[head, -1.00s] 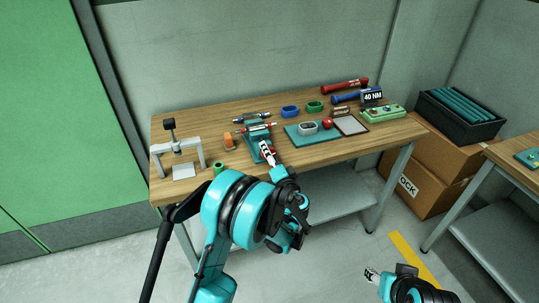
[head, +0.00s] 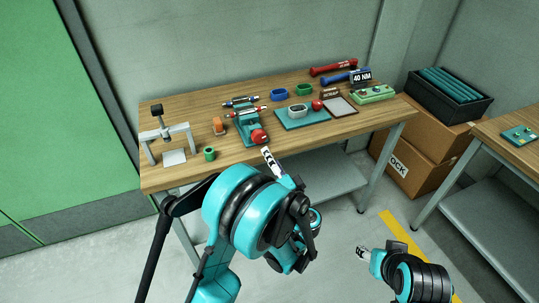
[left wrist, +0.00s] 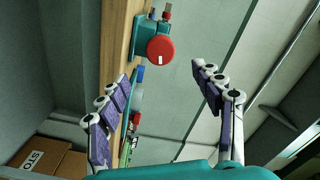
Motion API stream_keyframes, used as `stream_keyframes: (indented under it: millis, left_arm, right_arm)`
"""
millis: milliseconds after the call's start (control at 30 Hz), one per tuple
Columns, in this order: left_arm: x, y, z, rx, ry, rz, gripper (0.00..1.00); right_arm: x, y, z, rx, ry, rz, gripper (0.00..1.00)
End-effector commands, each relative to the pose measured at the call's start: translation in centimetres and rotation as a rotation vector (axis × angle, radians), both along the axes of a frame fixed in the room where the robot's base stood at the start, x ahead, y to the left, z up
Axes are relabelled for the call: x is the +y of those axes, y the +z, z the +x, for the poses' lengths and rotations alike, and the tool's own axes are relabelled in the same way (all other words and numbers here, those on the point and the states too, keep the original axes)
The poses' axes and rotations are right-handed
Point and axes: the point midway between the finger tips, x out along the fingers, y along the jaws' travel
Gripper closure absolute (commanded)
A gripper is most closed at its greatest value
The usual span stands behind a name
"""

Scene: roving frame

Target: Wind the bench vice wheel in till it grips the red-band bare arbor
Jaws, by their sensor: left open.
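The teal bench vice (head: 246,124) stands at the front edge of the wooden workbench. Its red wheel (head: 259,137) faces me; in the left wrist view the wheel (left wrist: 160,50) shows a white mark. A bare arbor with red on it (head: 246,113) lies across the vice jaws; I cannot tell if they touch it. A similar arbor with blue (head: 240,101) lies behind. My left gripper (head: 267,155) is just in front of the wheel, apart from it. In the left wrist view its fingers (left wrist: 161,73) are spread and empty. My right gripper (head: 363,254) is low over the floor.
Cartons (head: 405,160) and a second bench (head: 508,150) are at right.

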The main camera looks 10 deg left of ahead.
Motion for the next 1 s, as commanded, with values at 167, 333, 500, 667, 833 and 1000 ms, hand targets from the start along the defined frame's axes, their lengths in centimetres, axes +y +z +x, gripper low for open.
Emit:
stream_keyframes:
  millis: [167, 333, 500, 667, 833, 1000]
  left_arm:
    - [0.0, 0.0, 0.0, 0.000, 0.000, 0.000, 0.34]
    - [0.0, 0.0, 0.0, 0.000, 0.000, 0.000, 0.34]
    - [0.7, 0.2, 1.0, -0.052, 0.002, -0.077, 0.34]
    - [2.3, 0.2, 3.0, -0.183, 0.003, -0.269, 0.34]
    - [3.3, -0.2, 4.5, -0.223, 0.001, -0.330, 0.34]
    - [5.0, -0.4, 6.8, -0.221, 0.004, -0.327, 0.34]
  right_arm:
    - [0.0, 0.0, 0.0, 0.000, 0.000, 0.000, 0.51]
    - [0.0, 0.0, 0.0, 0.000, 0.000, 0.000, 0.51]
    - [0.0, 0.8, 0.0, 0.000, 0.000, 0.000, 0.51]
    - [0.0, 2.0, 0.0, 0.000, 0.000, 0.000, 0.51]
    - [0.0, 1.7, 0.0, 0.000, 0.000, 0.000, 0.51]
    - [0.0, 0.8, 0.0, 0.000, 0.000, 0.000, 0.51]
